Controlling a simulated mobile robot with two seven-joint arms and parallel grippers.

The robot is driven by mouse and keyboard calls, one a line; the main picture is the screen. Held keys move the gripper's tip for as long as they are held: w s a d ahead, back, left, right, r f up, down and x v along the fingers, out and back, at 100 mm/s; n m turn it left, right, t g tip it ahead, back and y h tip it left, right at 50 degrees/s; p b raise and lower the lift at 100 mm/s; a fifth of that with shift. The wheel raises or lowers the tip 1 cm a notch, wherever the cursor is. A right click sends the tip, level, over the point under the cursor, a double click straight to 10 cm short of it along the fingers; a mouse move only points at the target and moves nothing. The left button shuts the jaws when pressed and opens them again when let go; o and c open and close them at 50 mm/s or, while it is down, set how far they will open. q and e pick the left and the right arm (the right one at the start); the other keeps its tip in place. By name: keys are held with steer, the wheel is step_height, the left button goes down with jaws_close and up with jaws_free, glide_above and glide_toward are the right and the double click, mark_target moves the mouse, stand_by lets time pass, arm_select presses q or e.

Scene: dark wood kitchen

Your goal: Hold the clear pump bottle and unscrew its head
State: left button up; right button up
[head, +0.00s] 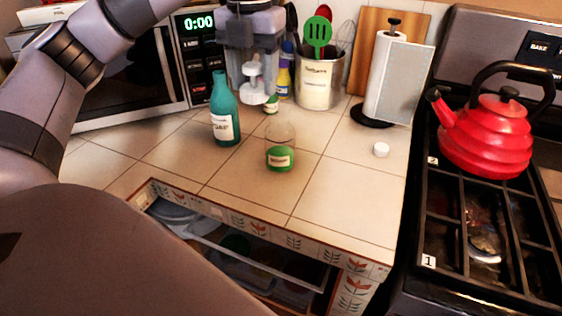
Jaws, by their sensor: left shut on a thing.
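The clear bottle (281,156) stands upright on the tiled counter, with green contents low down, a pale label and a see-through upper part. No head shows on its top. The white pump head (253,88) is above and behind it, apart from it. My left gripper (252,62) comes down from the top edge and is shut on the pump head. The gripper's fingers partly hide the pump's upper part. My right gripper is not in view.
A teal bottle (224,120) stands left of the clear bottle, and a small white cap (381,149) lies to its right. The microwave (135,85), utensil crock (318,82) and paper towel holder (398,75) stand behind. A red kettle (485,133) sits on the stove. An open drawer (245,250) is below the counter.

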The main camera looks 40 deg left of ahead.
mark_target(254, 86)
arm_select(q)
step_height(254, 86, down, 3)
steer(key=shift+f+b, duration=0.15)
steer(key=shift+b, duration=0.45)
step_height(254, 86, down, 11)
steer(key=shift+f, duration=0.2)
step_height(254, 86, down, 5)
steer(key=shift+f+p, duration=0.1)
steer(key=shift+p, duration=0.2)
steer(key=shift+f, duration=0.2)
steer(key=o, duration=1.2)
steer(key=shift+c, duration=0.2)
steer(key=shift+r, duration=0.1)
